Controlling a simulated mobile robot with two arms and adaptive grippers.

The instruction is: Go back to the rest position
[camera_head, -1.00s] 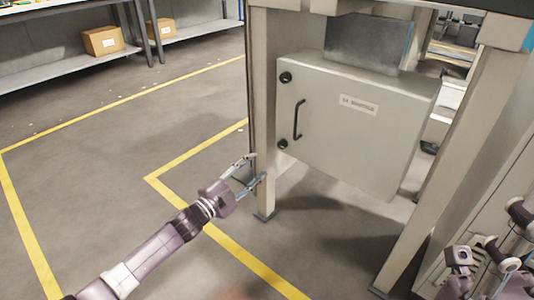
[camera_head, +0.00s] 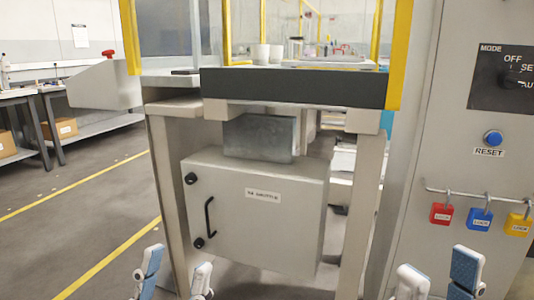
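My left gripper (camera_head: 176,274) shows at the bottom edge, left of centre, with its two fingers pointing up and spread apart. It is empty. My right gripper (camera_head: 438,276) shows at the bottom edge, right of centre, also upright, spread and empty. The rest of both arms is below the picture. A grey cabinet (camera_head: 255,235) with a black handle hangs under the machine ahead, between and beyond the grippers. Its door is closed.
The machine's dark front edge (camera_head: 295,88) lies ahead above the cabinet, with pale legs at both sides. A control panel with a blue reset button (camera_head: 492,138) and red, blue and yellow padlocks (camera_head: 480,218) stands at right. Open floor (camera_head: 75,215) lies at left.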

